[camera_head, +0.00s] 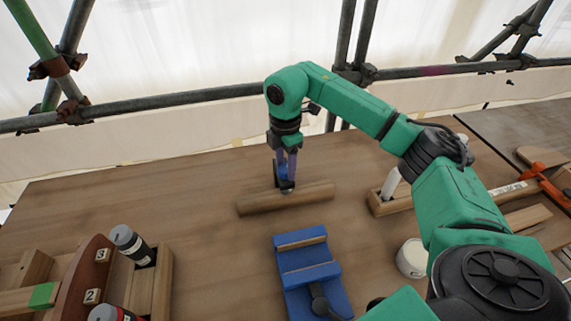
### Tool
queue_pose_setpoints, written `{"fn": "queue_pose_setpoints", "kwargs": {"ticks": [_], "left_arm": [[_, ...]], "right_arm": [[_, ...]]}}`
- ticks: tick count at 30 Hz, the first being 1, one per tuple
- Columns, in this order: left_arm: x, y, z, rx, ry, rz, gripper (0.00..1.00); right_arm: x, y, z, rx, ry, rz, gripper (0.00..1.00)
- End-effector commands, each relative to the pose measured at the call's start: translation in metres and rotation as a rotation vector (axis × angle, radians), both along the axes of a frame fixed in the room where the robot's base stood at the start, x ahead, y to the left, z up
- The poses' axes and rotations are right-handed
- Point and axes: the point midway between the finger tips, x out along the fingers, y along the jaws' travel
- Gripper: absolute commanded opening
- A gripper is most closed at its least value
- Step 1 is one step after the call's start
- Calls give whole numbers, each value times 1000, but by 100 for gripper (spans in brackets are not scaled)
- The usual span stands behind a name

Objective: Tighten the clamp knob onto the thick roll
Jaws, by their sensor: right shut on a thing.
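The thick roll (310,194) is a plain brown wooden cylinder. It lies roughly level across the middle of the table, slightly raised at its right end in the picture. My right gripper (286,187) points down and is shut on the roll near its middle. Whether the roll touches the table is hard to tell. The blue clamp (308,272) sits in front of the roll, apart from it, with a wooden strip across its back jaw. The dark clamp knob (321,303) is at its near end, and nothing grips it. My left gripper is out of view.
A white round tin (412,258) is right of the clamp. A wooden block (390,203) and an orange clamp (546,182) lie farther right. The table's left middle is clear.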

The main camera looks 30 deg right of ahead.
Motion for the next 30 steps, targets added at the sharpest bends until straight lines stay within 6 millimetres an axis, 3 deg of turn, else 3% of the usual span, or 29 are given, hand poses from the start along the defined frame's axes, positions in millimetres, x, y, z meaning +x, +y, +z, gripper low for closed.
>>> {"fn": "queue_pose_setpoints", "kwargs": {"ticks": [14, 15, 17, 18, 26, 30], "left_arm": [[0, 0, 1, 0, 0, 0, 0], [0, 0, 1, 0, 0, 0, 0], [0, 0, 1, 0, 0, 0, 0], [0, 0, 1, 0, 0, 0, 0], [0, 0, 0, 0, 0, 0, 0], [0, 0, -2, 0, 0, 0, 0]], "right_arm": [[3, -1, 5, 3, -14, -22, 0], [3, -1, 5, 3, -14, -22, 54], [3, -1, 5, 3, -13, -22, 77], [2, -1, 4, 3, -12, -21, 81], [1, 0, 2, 1, -5, -19, 81], [1, 0, 10, 1, -6, -19, 81]]}}
